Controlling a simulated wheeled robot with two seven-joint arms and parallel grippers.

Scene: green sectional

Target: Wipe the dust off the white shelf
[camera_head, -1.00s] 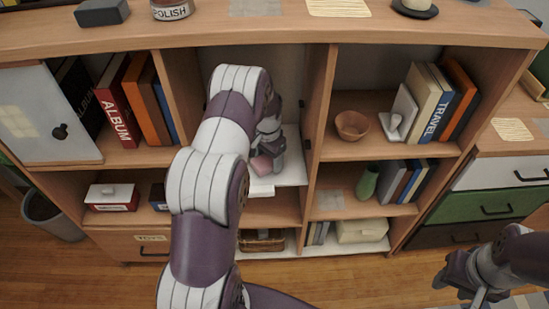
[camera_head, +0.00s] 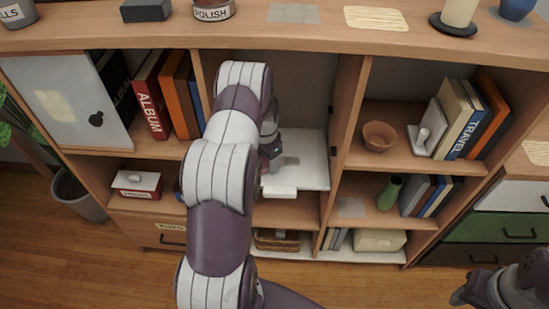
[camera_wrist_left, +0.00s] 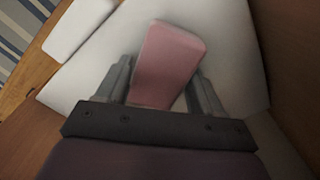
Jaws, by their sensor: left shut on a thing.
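The white shelf (camera_head: 312,165) is the pale board in the middle compartment of the bookcase; it also fills much of the left wrist view (camera_wrist_left: 225,50). My left gripper (camera_head: 272,152) is inside that compartment, low over the left part of the shelf. In the left wrist view my left gripper (camera_wrist_left: 163,75) is shut on a pink block (camera_wrist_left: 170,55), perhaps a sponge, tilted between the fingers. I cannot tell whether the block touches the shelf. A greyish patch (camera_head: 289,161) shows on the shelf, dust or shadow. My right gripper (camera_head: 470,292) is at the lower right, away from the bookcase, its jaws unclear.
Upright dividers (camera_head: 346,120) wall the compartment. A bowl (camera_head: 380,135) and books stand to the right, albums (camera_head: 152,108) to the left. Candle and tins are on the top.

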